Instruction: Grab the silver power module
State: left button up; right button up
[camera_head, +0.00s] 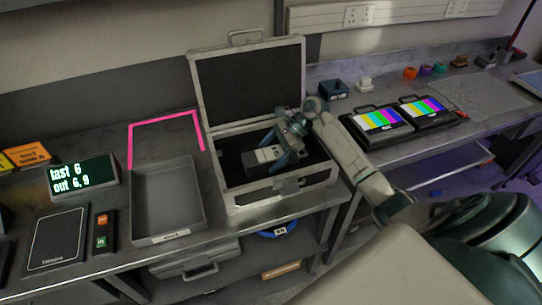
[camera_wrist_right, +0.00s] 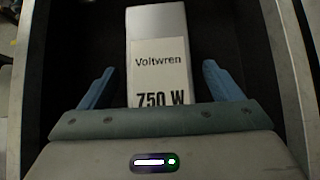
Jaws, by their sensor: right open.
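The silver power module (camera_head: 265,155) lies in the dark interior of an open silver-edged case (camera_head: 257,189) on the bench. In the right wrist view the module (camera_wrist_right: 158,22) carries a pale label reading "Voltwren 750 W". My right gripper (camera_head: 278,151) reaches into the case from the right, over the module. In the wrist view its two blue fingers (camera_wrist_right: 159,68) are open, one on each side of the module, with a gap on both sides. The module's near end is hidden behind the gripper body. My left gripper is not in view.
The case's raised lid (camera_head: 250,86) stands behind the module, and its rim surrounds it. An empty grey tray (camera_head: 167,237) is left of the case, below a pink outline (camera_head: 166,118). A display (camera_head: 83,177) reads "last 6, out 6,9". Two colour-bar monitors (camera_head: 382,119) stand to the right.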

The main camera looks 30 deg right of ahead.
jog(key=c, duration=1.5)
jog(key=shift+w+r, duration=0.1)
jog(key=shift+r, duration=0.05)
